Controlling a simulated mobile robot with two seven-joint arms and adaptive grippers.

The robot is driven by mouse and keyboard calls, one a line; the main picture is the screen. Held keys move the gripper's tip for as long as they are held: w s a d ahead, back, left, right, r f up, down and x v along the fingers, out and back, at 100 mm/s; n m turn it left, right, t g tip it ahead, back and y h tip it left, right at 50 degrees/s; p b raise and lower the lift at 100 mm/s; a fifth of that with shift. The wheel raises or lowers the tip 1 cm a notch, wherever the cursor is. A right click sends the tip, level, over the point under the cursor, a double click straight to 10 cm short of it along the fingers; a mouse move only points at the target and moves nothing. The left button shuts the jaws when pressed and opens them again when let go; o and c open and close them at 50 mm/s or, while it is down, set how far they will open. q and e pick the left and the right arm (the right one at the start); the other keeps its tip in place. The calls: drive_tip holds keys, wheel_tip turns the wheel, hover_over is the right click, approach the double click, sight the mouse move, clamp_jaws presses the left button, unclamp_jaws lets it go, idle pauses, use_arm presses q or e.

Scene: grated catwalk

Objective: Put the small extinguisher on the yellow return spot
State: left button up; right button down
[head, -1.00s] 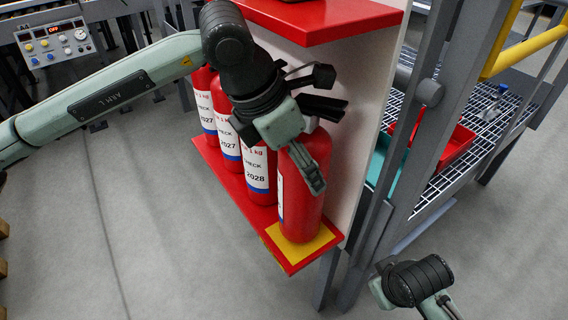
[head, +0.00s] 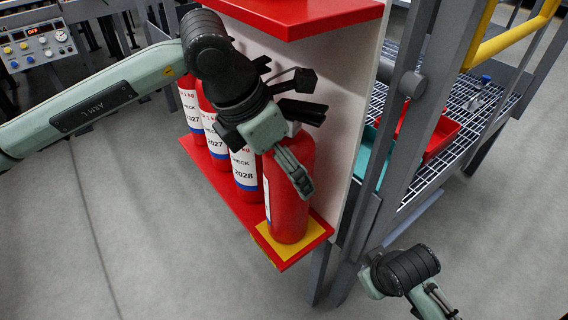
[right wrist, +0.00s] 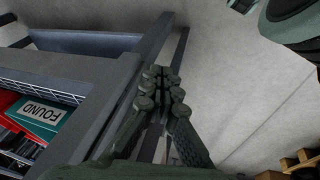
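The small extinguisher (head: 288,212) is a red cylinder at the near end of a row on the red lower shelf. It stands upright over the yellow return spot (head: 314,231); I see no clear gap under its base. My left gripper (head: 292,172) is at its neck and upper body. One finger lies across its front; the other finger is hidden, so its grip is unclear. Black lever parts (head: 302,111) show beside the gripper. My right gripper (right wrist: 161,90) has its fingers close together with nothing between them. It hangs low at the right, away from the extinguisher.
Several similar extinguishers (head: 244,172) stand directly behind in the row. A red upper shelf (head: 300,22) overhangs them and a white panel (head: 340,100) backs them. Grey posts (head: 385,150) and a grated rack (head: 425,165) with bins stand right. The floor at left is clear.

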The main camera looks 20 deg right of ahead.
use_arm(q)
drive_tip(key=shift+r, duration=0.1)
drive_tip(key=v, duration=0.5)
drive_tip(key=shift+a+r, duration=0.1)
drive_tip(key=shift+r, duration=0.1)
drive_tip(key=s+a+b, duration=0.2)
drive_tip(key=s+a, duration=0.1)
drive_tip(key=a, duration=0.8)
drive_tip(key=shift+a+f, duration=0.2)
drive_tip(key=shift+f, duration=0.05)
use_arm(e)
drive_tip(key=shift+w+a+r+t+y, duration=0.2)
drive_tip(key=shift+w+a+r+t, duration=0.5)
drive_tip(key=shift+w+r, duration=0.2)
drive_tip(key=shift+w+a+r+t+y, duration=0.2)
drive_tip(key=shift+w+a+r+t, duration=0.4)
drive_tip(key=shift+w+a+r, duration=0.25)
use_arm(q)
drive_tip(key=shift+s, duration=0.15)
